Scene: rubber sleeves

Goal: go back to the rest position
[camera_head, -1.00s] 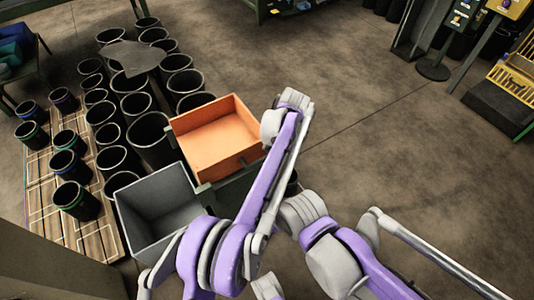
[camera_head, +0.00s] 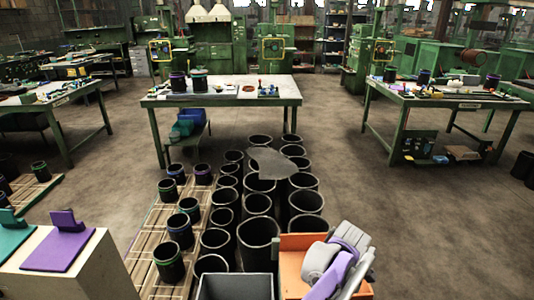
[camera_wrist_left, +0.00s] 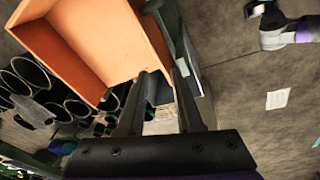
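My left gripper (camera_wrist_left: 165,75) shows in the left wrist view, its two dark fingers apart with a gap between them. I see nothing held in the gap. It is above the area beside the orange bin (camera_wrist_left: 88,40), which fills the upper left of that view. In the head view a grey and purple part of my arm (camera_head: 340,265) is at the bottom right, in front of the orange bin (camera_head: 298,242). Neither gripper shows in the head view.
Several black rubber sleeves (camera_head: 258,240) stand on the floor, with a grey sheet (camera_head: 270,160) on some. A grey bin (camera_head: 235,275) stands beside the orange one. A workbench (camera_head: 220,92) stands behind. Open floor lies at right.

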